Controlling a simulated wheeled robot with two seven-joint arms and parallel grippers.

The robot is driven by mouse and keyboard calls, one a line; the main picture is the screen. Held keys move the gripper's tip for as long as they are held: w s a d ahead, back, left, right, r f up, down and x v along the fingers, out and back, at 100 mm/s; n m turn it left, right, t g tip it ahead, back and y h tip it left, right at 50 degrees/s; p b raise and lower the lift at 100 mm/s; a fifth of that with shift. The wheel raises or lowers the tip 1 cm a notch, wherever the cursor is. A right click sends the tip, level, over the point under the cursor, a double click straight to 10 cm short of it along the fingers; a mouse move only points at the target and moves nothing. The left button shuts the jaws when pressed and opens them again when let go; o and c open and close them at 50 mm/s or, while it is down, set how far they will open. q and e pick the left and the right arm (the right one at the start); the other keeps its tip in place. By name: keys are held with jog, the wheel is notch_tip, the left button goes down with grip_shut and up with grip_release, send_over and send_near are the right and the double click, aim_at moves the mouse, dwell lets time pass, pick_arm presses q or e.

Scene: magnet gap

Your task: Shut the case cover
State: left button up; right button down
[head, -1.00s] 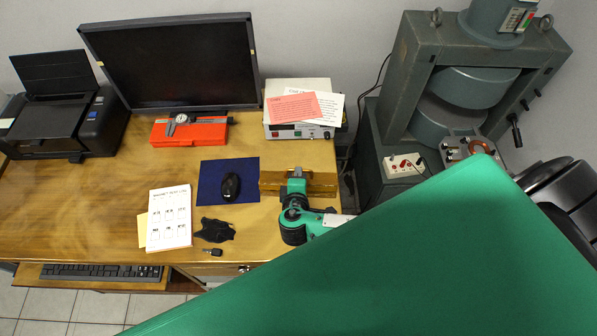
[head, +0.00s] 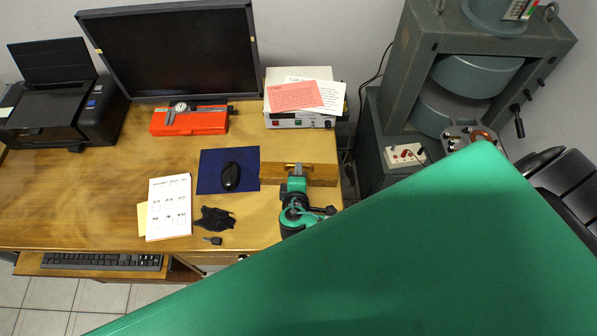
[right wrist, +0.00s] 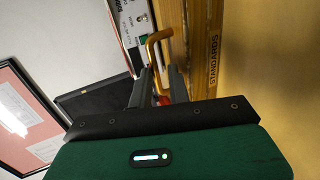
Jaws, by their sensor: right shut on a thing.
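The wooden case (head: 325,176) sits at the right end of the desk, below the instrument box. In the right wrist view its wooden face (right wrist: 208,60) carries the word STANDARDS, and a bent brass handle (right wrist: 156,38) stands out beside it. My right gripper (head: 297,170) is at the middle of the case. In the wrist view its two dark fingers (right wrist: 160,78) are at the handle and shut on it. The fingers partly hide the handle's lower end. How far the cover stands open I cannot tell. My left gripper is not in view.
An instrument box (head: 299,120) with papers stands behind the case. A booklet (head: 169,207), a black cloth-like item (head: 215,218) and a key (head: 213,240) lie nearer. My green body part hides the lower right.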

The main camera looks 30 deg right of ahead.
jog(key=shift+s+a+f, duration=0.1)
jog(key=shift+s+f, duration=0.25)
jog(key=shift+f, duration=0.3)
jog(key=c, duration=1.8)
grip_release()
jog(key=shift+s+a+r, duration=0.1)
jog(key=shift+s+a, duration=0.3)
jog(key=shift+s, duration=0.05)
jog(key=r+b+v, duration=0.1)
jog(key=b+v, duration=0.1)
jog(key=v, duration=1)
jog(key=shift+r+b, duration=0.3)
jog(key=shift+b, duration=0.05)
jog(key=shift+f, duration=0.1)
